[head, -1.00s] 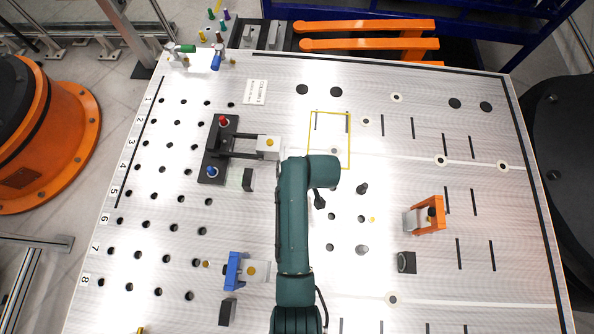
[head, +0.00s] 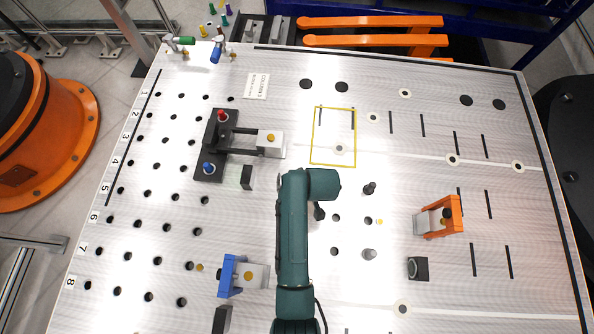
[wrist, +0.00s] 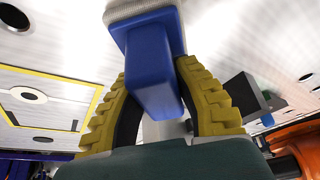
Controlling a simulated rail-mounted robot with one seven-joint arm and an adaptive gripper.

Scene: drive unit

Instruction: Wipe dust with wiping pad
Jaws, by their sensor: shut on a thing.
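In the wrist view my gripper (wrist: 155,75) has its two ribbed yellow fingers closed on the blue handle of the wiping pad (wrist: 153,85). The pad's pale grey-white sole (wrist: 143,8) shows at the top of that view, close to the metal plate; whether it touches the plate cannot be told. In the head view my green arm hides the pad and most of the gripper, which lie below the yellow-outlined rectangle (head: 312,140) on the plate. The rectangle also shows at left in the wrist view (wrist: 88,112). No dust can be clearly made out.
The white perforated plate (head: 400,190) carries a black clamp fixture (head: 209,145) at left, a blue bracket (head: 228,275) at lower left, an orange bracket (head: 453,215) and a dark block (head: 418,268) at right. Short dark posts (head: 369,188) stand just right of my arm.

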